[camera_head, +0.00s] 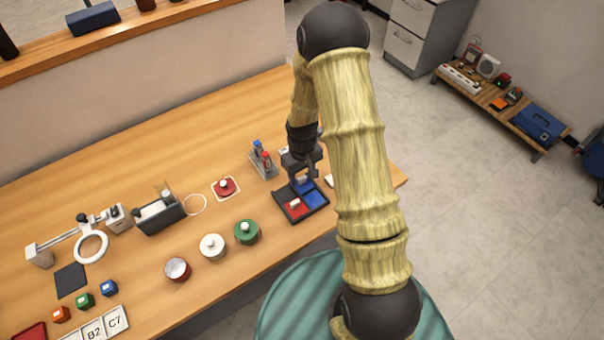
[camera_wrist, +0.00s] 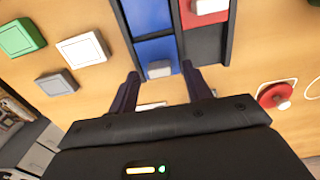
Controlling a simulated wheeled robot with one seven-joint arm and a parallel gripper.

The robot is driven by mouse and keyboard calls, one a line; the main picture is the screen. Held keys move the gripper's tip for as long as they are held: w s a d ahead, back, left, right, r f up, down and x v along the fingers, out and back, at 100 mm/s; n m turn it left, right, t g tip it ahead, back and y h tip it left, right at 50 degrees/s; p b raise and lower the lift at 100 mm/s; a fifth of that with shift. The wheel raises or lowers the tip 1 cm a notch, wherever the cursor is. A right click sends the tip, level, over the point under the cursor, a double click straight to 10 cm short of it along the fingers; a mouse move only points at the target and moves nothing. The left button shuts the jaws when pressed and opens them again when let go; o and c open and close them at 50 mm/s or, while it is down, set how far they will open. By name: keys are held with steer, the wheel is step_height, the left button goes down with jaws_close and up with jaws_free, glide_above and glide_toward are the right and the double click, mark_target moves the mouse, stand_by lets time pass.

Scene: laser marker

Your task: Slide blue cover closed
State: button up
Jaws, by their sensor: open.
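A black two-lane tray (camera_head: 316,212) lies on the wooden table below my gripper (camera_head: 302,177). The blue cover (camera_wrist: 148,53) has a white handle (camera_wrist: 159,69) and sits at the near end of the left lane in the wrist view. Another blue surface (camera_wrist: 148,16) shows beyond it, past a dark edge. The red cover (camera_wrist: 203,17) with a white handle is in the other lane, with a dark open section (camera_wrist: 204,46) beside it. My gripper (camera_wrist: 162,89) is open, its fingers on either side of the blue cover's handle line; contact is not visible.
Left of the tray stand a red button (camera_head: 225,187), a green pot (camera_head: 246,232) and a white pot (camera_head: 212,246). A tube rack (camera_head: 262,162) stands just behind the tray. Green, white and grey square switches (camera_wrist: 80,50) lie beside the tray.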

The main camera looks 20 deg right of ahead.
steer(key=shift+f, duration=0.55)
jaws_close()
